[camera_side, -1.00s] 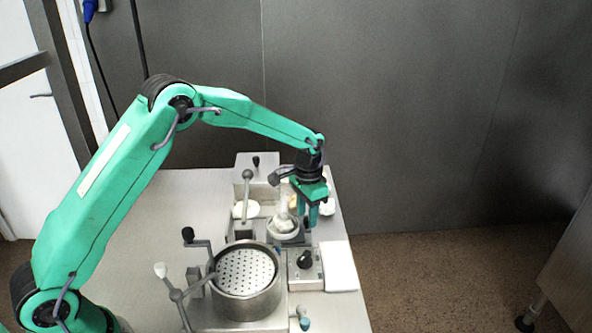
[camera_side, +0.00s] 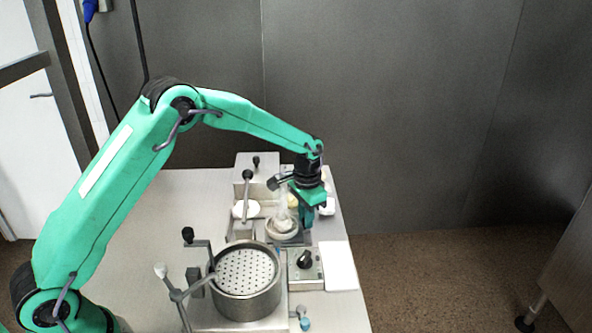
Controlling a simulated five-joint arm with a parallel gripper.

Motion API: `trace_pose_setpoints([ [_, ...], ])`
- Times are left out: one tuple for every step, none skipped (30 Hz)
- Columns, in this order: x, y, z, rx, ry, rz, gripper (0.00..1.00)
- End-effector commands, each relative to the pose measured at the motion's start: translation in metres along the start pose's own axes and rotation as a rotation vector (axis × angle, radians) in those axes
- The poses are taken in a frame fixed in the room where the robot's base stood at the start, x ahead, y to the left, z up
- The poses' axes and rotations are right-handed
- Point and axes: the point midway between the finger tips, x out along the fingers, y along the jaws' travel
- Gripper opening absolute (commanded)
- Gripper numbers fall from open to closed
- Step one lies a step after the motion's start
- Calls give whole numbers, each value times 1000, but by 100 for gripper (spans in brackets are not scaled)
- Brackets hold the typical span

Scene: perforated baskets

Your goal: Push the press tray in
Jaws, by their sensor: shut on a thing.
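The press tray (camera_side: 297,240) is a dark flat plate at the middle right of the bench, beyond the large pot. A pale round dish (camera_side: 280,229) sits on it, with a clear upright piece above. My gripper (camera_side: 306,224) points down at the tray's right side, with its fingers low and close together. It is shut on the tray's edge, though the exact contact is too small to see. The gripper and wrist hide part of what stands behind them.
A steel pot with a perforated basket (camera_side: 246,270) stands in front, with crank levers (camera_side: 188,236) at its left. A metal box (camera_side: 257,170) stands behind. The bench's left side is clear.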

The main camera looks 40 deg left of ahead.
Motion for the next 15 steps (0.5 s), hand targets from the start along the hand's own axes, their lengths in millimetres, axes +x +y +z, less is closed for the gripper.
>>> trace_pose_setpoints([
  [-1,-4,3,-4,4,-1,0],
  [-1,-5,5,-5,4,-1,0],
  [-2,-7,8,-5,5,-1,0],
  [-1,-9,11,-5,4,-1,0],
  [-1,-11,15,-5,4,-1,0],
  [-2,-14,19,-5,4,-1,0],
  [-2,-16,23,-6,4,-1,0],
  [-2,-18,26,-7,5,-1,0],
  [-2,-20,31,-7,4,-1,0],
  [-2,-22,35,-6,4,-1,0],
  [-2,-24,39,-6,5,-1,0],
  [-2,-27,44,-7,5,-1,0],
  [-2,-29,48,-8,5,-1,0],
  [-2,-31,52,-8,5,-1,0],
  [-2,-34,57,-7,5,-1,0],
])
